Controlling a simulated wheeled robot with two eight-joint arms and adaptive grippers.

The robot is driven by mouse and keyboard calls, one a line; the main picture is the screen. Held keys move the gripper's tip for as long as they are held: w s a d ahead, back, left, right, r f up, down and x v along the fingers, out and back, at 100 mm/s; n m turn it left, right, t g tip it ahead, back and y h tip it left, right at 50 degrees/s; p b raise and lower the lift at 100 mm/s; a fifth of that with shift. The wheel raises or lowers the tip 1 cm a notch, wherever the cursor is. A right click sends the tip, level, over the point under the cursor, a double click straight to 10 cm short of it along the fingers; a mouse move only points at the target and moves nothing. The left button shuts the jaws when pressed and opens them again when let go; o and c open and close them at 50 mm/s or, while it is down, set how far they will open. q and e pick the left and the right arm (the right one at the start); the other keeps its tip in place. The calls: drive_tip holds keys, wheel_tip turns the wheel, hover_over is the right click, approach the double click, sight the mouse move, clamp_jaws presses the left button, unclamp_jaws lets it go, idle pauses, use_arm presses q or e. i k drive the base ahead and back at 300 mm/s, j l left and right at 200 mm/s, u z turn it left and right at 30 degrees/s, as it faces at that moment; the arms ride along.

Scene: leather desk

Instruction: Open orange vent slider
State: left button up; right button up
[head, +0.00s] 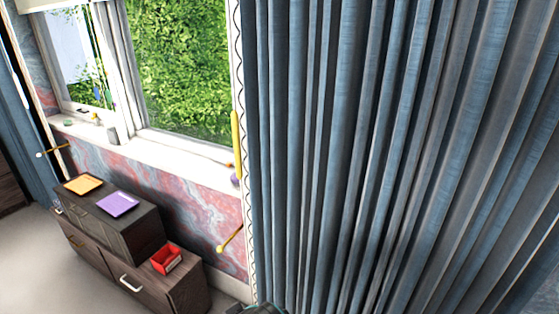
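No part in view can be clearly told as an orange vent slider. A flat orange square piece (84,184) lies on top of the dark wooden box at the left; at this size I cannot tell whether it is a vent or has a slider. Neither gripper can be made out. Only a small dark rounded part, likely mine, shows at the bottom edge near the middle, and nothing is seen held.
A blue-grey curtain (390,150) fills the right half. A purple square piece (118,204) lies on the dark box (135,233). A red open container (166,258) stands on the lower cabinet (180,288). A window sill (165,149) holds small objects. Floor shows at left.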

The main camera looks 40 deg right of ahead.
sight(229, 163)
drive_tip(key=z, duration=0.95)
drive_tip(key=i+j+z, duration=0.1)
drive_tip(key=i+j, duration=0.25)
drive_tip(key=i+j+z, duration=0.15)
drive_tip(key=i+j, duration=0.2)
drive_tip(key=i+j+z, duration=0.1)
drive_tip(key=i+j, duration=0.2)
drive_tip(key=j, duration=0.15)
drive_tip(key=i+j+z, duration=0.1)
drive_tip(key=i+j, duration=0.25)
drive_tip(key=i+j+z, duration=0.15)
drive_tip(key=j, duration=0.4)
drive_tip(key=i, duration=0.1)
